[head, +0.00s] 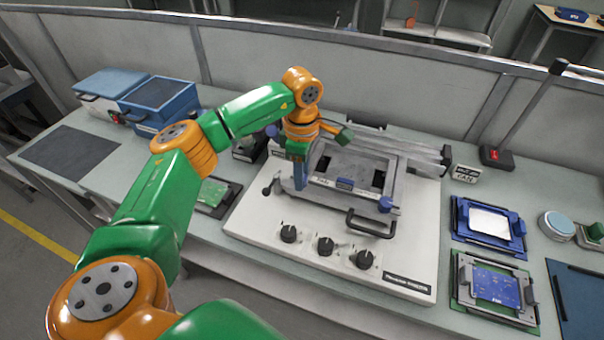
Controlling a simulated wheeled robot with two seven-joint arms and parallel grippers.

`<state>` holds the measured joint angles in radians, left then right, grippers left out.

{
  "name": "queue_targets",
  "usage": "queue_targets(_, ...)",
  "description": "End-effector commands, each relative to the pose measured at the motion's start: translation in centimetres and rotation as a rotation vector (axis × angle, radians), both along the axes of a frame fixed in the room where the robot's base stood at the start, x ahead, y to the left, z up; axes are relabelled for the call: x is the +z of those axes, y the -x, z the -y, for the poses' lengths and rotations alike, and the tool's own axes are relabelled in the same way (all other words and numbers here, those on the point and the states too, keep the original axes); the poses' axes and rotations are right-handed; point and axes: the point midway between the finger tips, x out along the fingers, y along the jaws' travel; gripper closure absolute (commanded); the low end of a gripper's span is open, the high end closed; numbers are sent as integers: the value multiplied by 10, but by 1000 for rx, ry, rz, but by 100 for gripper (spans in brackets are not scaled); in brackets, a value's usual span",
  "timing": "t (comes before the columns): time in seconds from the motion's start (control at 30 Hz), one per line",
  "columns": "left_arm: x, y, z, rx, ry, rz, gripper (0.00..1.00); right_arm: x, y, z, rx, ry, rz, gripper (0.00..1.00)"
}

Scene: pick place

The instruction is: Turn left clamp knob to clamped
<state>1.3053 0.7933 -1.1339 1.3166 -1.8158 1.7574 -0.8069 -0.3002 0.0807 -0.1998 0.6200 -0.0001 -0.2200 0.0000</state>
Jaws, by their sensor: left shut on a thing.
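My left arm reaches in from the left, and its gripper (300,184) points down at the left front corner of the grey clamp frame (345,172) on the white machine. Its blue fingers are shut at the spot of the left clamp knob. The fingers hide that knob, so its turn position cannot be told. The right clamp knob (385,204) is small and blue and sits at the frame's right front corner, clear of the gripper. My right gripper is not in view.
The white machine base (275,208) has several black dials (326,246) along its front. A black handle (370,226) sticks out in front of the frame. Blue bins (158,100) stand at the back left. Board holders (493,288) lie at the right. A wall runs behind the bench.

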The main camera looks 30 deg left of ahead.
Motion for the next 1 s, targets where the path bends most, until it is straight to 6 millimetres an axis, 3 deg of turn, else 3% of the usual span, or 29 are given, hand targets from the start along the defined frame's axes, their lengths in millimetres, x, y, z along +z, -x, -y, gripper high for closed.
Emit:
queue_targets(0.43, 1, 0, 0, -274, 0, 4, 100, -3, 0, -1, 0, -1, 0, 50)
queue_targets(1.0, 1, 0, 0, -346, 0, 4, 100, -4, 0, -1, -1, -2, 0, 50)
